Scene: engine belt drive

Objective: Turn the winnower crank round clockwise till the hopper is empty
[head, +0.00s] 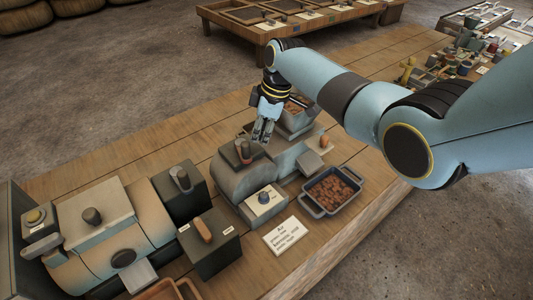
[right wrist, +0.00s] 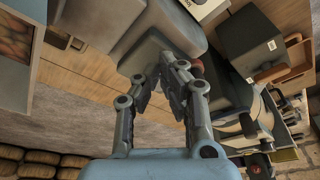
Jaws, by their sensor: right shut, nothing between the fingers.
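The winnower (head: 235,180) is a grey rounded machine mid-bench in the head view. Its hopper (head: 301,122), partly behind my right arm, shows some brown pieces inside. A brown upright handle (head: 245,151) stands on a dark block at its left, and an orange-brown knob (head: 325,141) sits at its right; I cannot tell which is the crank. My right gripper (head: 263,138) is shut and empty, pointing down just above the machine, close to the brown handle. In the right wrist view its fingertips (right wrist: 163,70) are near the grey body (right wrist: 168,20). My left gripper is out of view.
A blue-grey tray (head: 306,204) of brown pieces stands in front of the winnower, beside a printed card (head: 284,236). Dark boxes with handles (head: 212,245) and a tan machine (head: 135,228) crowd the left. The bench behind the winnower is mostly clear.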

